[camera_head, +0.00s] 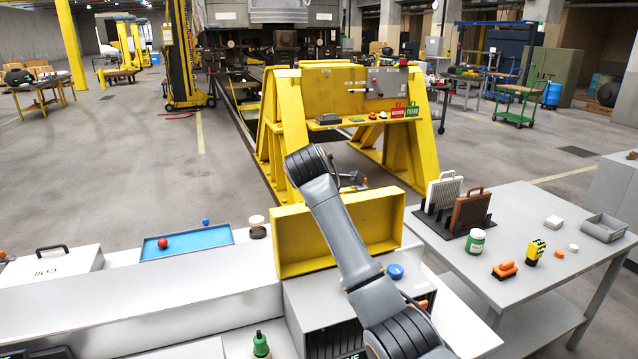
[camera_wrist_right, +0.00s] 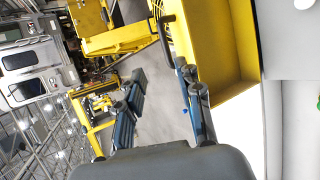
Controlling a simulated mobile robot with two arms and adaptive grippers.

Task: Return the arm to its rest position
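My right arm (camera_head: 343,230) rises from the bottom of the head view and bends at a dark joint in front of the yellow stand. My right gripper (camera_wrist_right: 160,72) shows in the right wrist view with its two dark fingers apart. Nothing shows between them, only grey floor behind. In the head view the right gripper is mostly hidden behind the arm, and I cannot make it out clearly. My left arm and gripper are not in view.
A yellow open box (camera_head: 290,245) stands close behind my arm; it also shows in the right wrist view (camera_wrist_right: 225,45). A yellow stand (camera_head: 285,110) is beyond it. A grey table (camera_head: 520,220) with small items is right; a blue tray (camera_head: 200,240) is left.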

